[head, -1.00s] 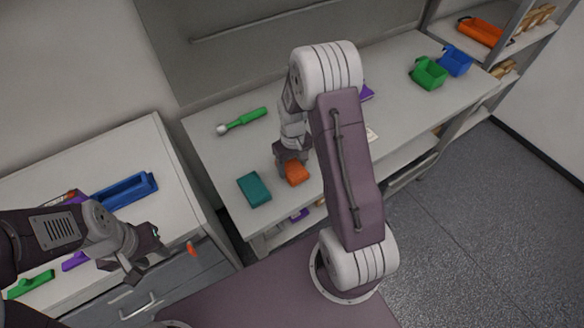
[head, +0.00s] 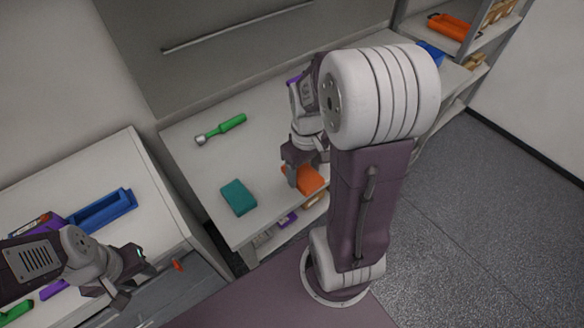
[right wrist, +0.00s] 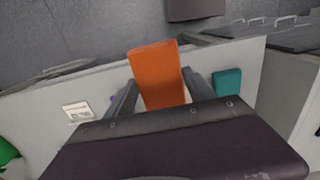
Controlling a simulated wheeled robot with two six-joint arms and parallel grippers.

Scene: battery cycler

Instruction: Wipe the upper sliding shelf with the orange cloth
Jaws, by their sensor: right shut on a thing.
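The orange cloth (head: 308,180) looks like a flat block and is held by my right gripper (head: 301,176) near the front edge of the grey bench top (head: 195,178). In the right wrist view the cloth (right wrist: 157,72) sits between the two fingers, which are shut on it. I cannot tell whether it touches the surface. No part is clearly recognisable as a sliding shelf; a lower level (head: 268,240) shows under the bench top. My left gripper (head: 128,274) is open and empty, over the front of the left cabinet.
A teal block (head: 238,197) lies left of the cloth, and a green-handled tool (head: 221,129) lies behind it. A blue tray (head: 103,210) stands on the left cabinet. A blue bin (head: 430,54) and an orange tray (head: 453,25) are far right. My right arm hides the bench's middle.

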